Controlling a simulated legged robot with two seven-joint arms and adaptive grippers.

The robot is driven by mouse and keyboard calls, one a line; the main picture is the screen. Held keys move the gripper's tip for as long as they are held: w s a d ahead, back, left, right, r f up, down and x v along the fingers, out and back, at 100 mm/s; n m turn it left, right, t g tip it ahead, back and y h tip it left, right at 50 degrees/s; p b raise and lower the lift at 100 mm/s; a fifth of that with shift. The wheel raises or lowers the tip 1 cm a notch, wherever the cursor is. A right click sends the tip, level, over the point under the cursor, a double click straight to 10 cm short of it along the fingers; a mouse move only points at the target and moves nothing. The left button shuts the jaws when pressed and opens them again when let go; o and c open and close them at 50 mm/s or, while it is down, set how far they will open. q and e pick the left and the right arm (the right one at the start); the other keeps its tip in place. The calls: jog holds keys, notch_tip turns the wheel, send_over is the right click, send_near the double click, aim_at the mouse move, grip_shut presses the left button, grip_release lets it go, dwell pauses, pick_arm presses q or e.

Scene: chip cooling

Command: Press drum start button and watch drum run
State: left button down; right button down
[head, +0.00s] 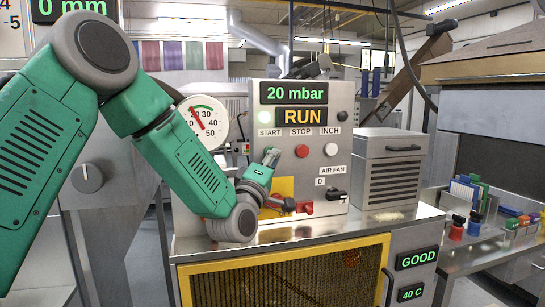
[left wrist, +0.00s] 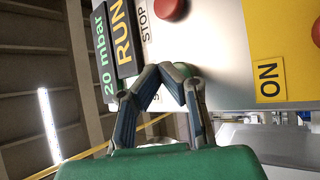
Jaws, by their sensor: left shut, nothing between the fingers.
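The control panel (head: 335,100) stands upright on the machine, with displays (head: 301,116) reading "20 mbar" and "RUN". The START label is at the left, above my left gripper (head: 272,153). The gripper's shut, empty fingers are at the panel where the START button sits. In the left wrist view the fingertips (left wrist: 170,72) meet at the panel, and a bit of the green START button (left wrist: 183,70) shows behind them; contact cannot be told. The red STOP button (head: 302,151) is right of it. The drum's yellow-framed mesh guard (head: 383,262) is below. My right gripper is not in view.
A white INCH button (head: 331,149) and an AIR FAN switch (head: 336,195) are on the panel. A red lever (head: 306,208) is low on it. A grey box (head: 390,160) stands to the right. Displays below read "GOOD" (head: 417,259) and "40 C".

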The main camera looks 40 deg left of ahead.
pick_arm(q)
jog(key=shift+s+d+b, duration=0.6)
jog(key=shift+s+d, duration=1.05)
jog(key=shift+d, duration=0.3)
